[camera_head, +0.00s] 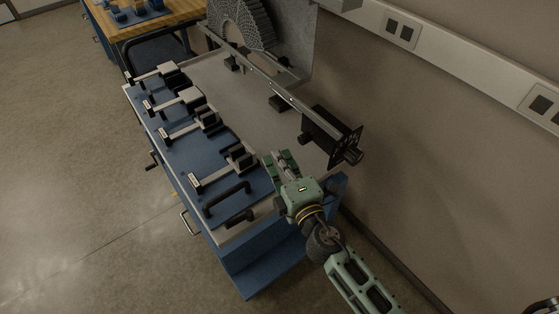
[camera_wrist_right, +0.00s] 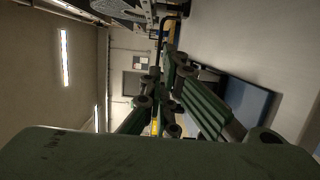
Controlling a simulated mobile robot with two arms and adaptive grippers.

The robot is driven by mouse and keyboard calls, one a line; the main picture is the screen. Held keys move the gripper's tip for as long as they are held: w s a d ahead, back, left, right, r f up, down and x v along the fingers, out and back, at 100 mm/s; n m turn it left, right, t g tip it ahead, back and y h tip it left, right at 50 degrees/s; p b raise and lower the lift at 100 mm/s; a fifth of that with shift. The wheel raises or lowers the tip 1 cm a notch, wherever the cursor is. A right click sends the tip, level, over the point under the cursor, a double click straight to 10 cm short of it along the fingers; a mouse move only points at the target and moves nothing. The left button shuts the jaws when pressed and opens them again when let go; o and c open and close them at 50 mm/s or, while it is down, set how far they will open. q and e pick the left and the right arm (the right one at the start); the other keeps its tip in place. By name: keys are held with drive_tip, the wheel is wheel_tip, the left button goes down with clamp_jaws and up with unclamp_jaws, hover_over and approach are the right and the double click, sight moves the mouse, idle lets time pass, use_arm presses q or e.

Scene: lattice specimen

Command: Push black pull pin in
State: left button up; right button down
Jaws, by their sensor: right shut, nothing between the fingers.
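My right gripper (camera_head: 282,163) is green. It hangs over the near right part of the bench, shut and empty. Its green fingers also show in the wrist view (camera_wrist_right: 165,95). A black block with a dark plate (camera_head: 330,135) sits at the near end of the long rail, just right of the gripper and apart from it. A black knob (camera_head: 353,156) sticks out from that plate. It may be the black pull pin, but I cannot tell for certain; how far in it sits is too small to tell. My left gripper is not in view.
A blue plate with several black-and-silver clamps (camera_head: 240,157) lies on the bench's left. A black handle (camera_head: 227,198) is at its near end. The grey benchtop (camera_head: 240,100) between is mostly clear.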

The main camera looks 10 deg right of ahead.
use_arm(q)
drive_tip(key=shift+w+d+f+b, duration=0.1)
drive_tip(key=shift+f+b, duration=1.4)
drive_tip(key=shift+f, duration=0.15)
use_arm(e)
drive_tip(key=v, duration=0.9)
drive_tip(key=shift+s+d, duration=0.25)
drive_tip(key=shift+d, duration=0.15)
drive_tip(key=shift+f, duration=0.1)
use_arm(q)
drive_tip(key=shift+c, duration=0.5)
